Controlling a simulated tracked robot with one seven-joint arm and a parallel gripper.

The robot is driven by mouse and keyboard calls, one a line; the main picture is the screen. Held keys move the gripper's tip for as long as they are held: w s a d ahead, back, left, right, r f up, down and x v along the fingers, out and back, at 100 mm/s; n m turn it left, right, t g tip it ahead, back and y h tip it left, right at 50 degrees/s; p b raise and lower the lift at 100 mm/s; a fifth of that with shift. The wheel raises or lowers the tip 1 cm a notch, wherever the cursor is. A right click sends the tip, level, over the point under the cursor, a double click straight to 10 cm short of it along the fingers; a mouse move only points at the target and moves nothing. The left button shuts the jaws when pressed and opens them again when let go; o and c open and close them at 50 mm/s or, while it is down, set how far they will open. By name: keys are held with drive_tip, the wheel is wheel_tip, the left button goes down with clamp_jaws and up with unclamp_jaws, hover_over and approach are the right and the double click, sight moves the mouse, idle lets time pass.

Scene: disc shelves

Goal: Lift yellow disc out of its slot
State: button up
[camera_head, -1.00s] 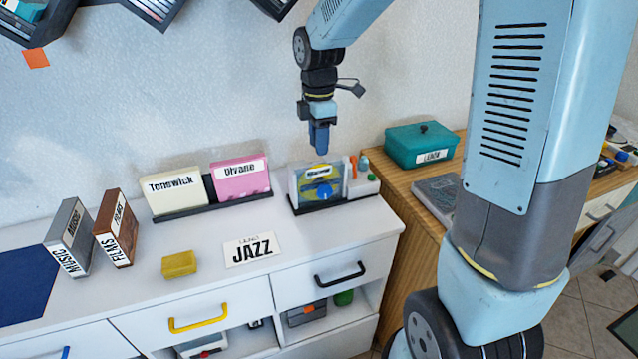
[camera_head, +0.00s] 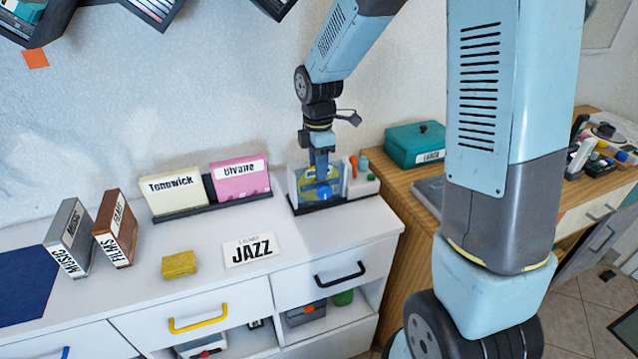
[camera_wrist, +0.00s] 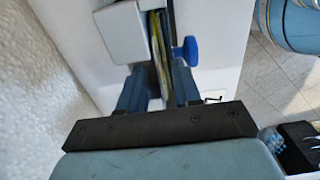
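The yellow disc (camera_head: 306,184) stands upright in a small dark-based rack (camera_head: 325,205) at the right end of the white cabinet top. A blue round knob shows on the front of the rack, also in the wrist view (camera_wrist: 188,51). My gripper (camera_head: 320,174) points straight down, with its fingertips at the disc's upper part. In the wrist view my fingers (camera_wrist: 158,92) are apart, one on each side of the thin upright disc edge (camera_wrist: 156,40). I see no clear contact. The disc's lower part is hidden in the rack.
A cream Tonewick case (camera_head: 173,191) and a pink Divane case (camera_head: 240,178) stand to the left. A JAZZ card (camera_head: 249,249) and yellow block (camera_head: 179,264) lie in front. A teal box (camera_head: 414,145) sits right on the wooden desk. White wall lies close behind.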

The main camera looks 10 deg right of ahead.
clamp_jaws()
idle(0.5)
